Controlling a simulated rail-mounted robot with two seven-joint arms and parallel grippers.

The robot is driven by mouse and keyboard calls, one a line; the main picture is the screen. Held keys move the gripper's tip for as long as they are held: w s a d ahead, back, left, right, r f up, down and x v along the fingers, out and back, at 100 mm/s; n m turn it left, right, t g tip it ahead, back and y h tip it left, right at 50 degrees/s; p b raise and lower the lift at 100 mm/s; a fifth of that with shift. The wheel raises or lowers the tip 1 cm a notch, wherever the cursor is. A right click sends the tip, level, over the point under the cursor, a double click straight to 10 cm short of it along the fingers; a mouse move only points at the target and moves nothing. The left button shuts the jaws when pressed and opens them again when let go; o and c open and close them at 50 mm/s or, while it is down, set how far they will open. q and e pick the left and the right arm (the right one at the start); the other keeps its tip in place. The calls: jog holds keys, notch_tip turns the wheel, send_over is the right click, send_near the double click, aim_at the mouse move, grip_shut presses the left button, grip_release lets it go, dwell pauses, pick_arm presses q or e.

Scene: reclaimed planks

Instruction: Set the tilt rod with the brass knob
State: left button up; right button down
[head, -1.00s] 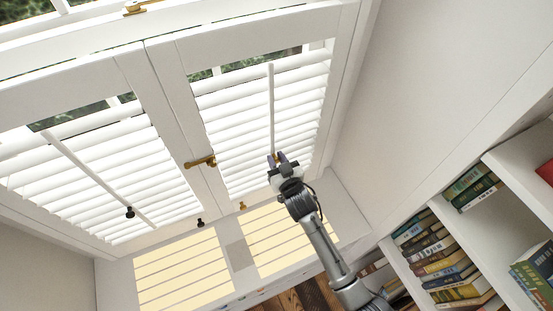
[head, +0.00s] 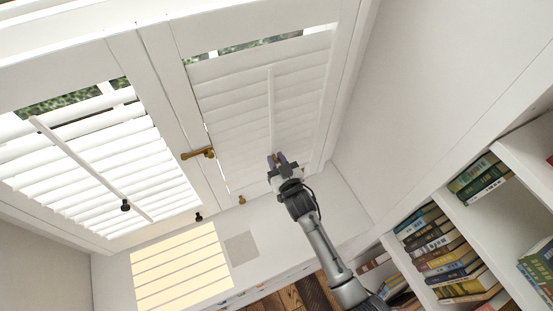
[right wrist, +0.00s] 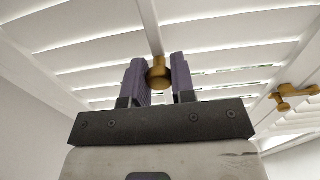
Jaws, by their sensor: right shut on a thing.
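The tilt rod with the brass knob (head: 270,110) runs down the middle of the right shutter panel (head: 225,100). Its slats lie nearly flat together, with thin slits of light at the edges. In the right wrist view the brass knob (right wrist: 159,74) sits between the two purple-grey finger pads at the rod's lower end. My right gripper (head: 277,160) is shut on the knob. The left panel's tilt rod (head: 80,158) ends in a black knob (head: 125,205), and its slats stand open. My left gripper is out of view.
A brass latch (head: 198,153) sticks out where the panels meet, left of my right gripper. Small black (head: 198,216) and brass (head: 242,199) pieces sit at the panels' lower edges. A bookshelf (head: 520,150) stands at right. The wall between shutter and shelf is clear.

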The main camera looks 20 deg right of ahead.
jog(key=c, duration=0.9)
grip_release()
jog(key=shift+f, duration=0.2)
jog(key=shift+c, duration=0.2)
jog(key=s, duration=1.3)
jog(key=shift+s+d, duration=0.35)
jog(key=shift+s, duration=0.05)
jog(key=shift+f, duration=0.1)
jog(key=s+d+f+g+h, duration=0.1)
jog(key=s+f+g, duration=0.2)
jog(key=f+g, duration=0.35)
jog(key=s+d+r+n+g, duration=0.15)
jog(key=s+g, duration=0.65)
jog(key=s, duration=1.4)
notch_tip(320, 180, up, 23)
jog(key=p, duration=2.2)
jog(key=shift+d+p, duration=0.3)
